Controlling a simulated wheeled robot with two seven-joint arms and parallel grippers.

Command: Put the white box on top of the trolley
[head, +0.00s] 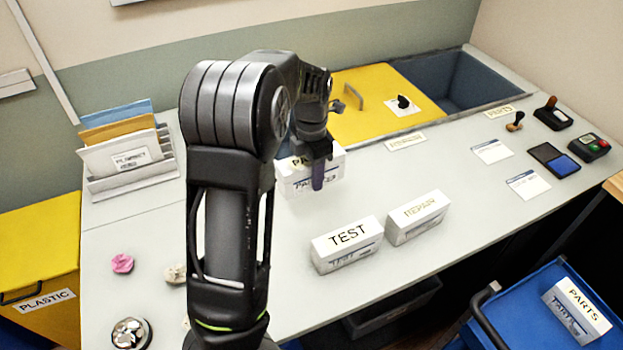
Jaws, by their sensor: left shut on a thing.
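My left gripper (318,175) is shut on a white box (331,164) whose label starts with "PA"; the finger covers part of it. The box is at the far middle of the grey table, and I cannot tell whether it touches the surface. A white box marked TEST (347,244) and one that seems to read REPAIR (417,217) stand nearer, side by side. The blue trolley (524,308) is at the lower right, with a white box marked PARTS (577,310) lying on its top. My right gripper is not in view.
A yellow lid (362,112) and an open grey bin (470,85) are set at the back. A file rack (130,165) stands at left. The trolley's dark handle (484,300) rises on its left side.

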